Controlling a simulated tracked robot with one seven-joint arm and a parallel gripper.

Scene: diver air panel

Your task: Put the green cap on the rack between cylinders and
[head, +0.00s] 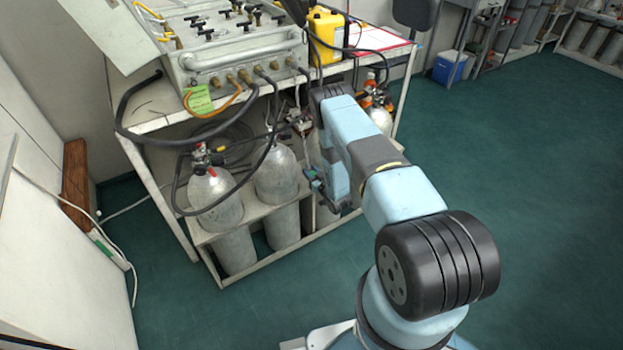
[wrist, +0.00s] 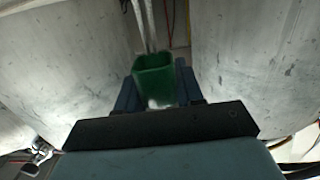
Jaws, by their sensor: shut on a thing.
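The green cap (wrist: 155,82) sits between the two fingers of my gripper (wrist: 157,90) in the wrist view. The fingers are shut on it. Its open end faces the camera's far side. Pale grey cylinders stand on both sides of it, one at the left (wrist: 75,70) and one at the right (wrist: 255,60), with a narrow gap behind the cap. In the head view, my gripper (head: 318,186) is low at the rack (head: 258,211), just right of the second cylinder (head: 277,176). The cap cannot be made out clearly there.
Another cylinder (head: 214,197) stands at the rack's left. Black hoses (head: 128,128) hang from the air panel (head: 235,55). A yellow container (head: 325,36) stands on the bench. A further cylinder (head: 379,118) is right of my arm. The green floor (head: 520,200) at right is clear.

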